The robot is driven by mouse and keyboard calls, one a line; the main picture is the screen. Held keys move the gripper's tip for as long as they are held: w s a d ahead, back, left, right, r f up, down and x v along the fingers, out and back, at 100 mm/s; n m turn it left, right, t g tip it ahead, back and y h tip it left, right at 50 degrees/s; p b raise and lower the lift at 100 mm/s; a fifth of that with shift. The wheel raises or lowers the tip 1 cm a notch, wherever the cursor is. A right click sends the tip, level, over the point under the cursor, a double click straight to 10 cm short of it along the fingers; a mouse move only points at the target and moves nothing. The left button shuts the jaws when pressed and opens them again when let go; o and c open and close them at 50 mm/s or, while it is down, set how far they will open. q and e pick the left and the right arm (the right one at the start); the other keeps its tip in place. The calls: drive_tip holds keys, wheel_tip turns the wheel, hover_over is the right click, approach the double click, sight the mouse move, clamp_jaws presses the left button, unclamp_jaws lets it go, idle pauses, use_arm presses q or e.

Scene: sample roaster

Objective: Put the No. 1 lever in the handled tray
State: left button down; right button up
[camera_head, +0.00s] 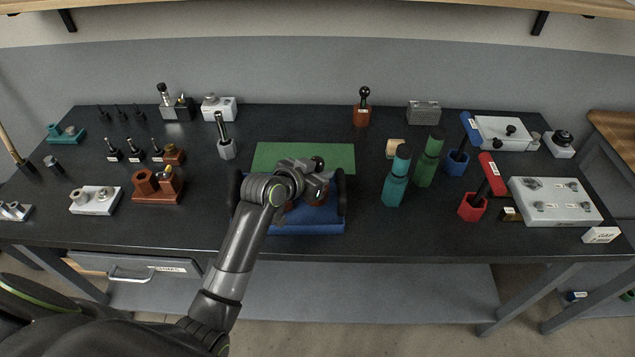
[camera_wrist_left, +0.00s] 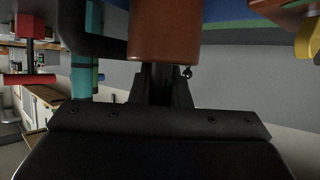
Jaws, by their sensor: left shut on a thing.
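The handled tray (camera_head: 308,228) is blue with black side handles and stands at the table's front middle. My left gripper (camera_head: 312,188) is over it, shut on the lever. The lever's black ball knob (camera_head: 318,163) shows just beyond the gripper, and a brown part shows low between gripper and tray. In the left wrist view a brown cylinder (camera_wrist_left: 165,32) fills the top middle, close to the fingers (camera_wrist_left: 165,85). My wrist hides most of the lever, so I cannot tell whether it touches the tray floor. Its number cannot be read. My right gripper is out of view.
A green mat (camera_head: 270,155) lies behind the tray. A similar ball-topped lever in a brown base (camera_head: 362,108) stands at the back. Teal (camera_head: 397,178) and green (camera_head: 428,160) bottles stand right of the tray. A brown block (camera_head: 155,188) stands at left.

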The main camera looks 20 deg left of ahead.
use_arm(q)
drive_tip(key=shift+f, duration=1.65)
drive_tip(key=shift+f, duration=0.1)
drive_tip(key=c, duration=1.6)
unclamp_jaws()
drive_tip(key=shift+c, duration=0.2)
drive_tip(key=v, duration=1.2)
drive_tip(key=shift+b, duration=0.35)
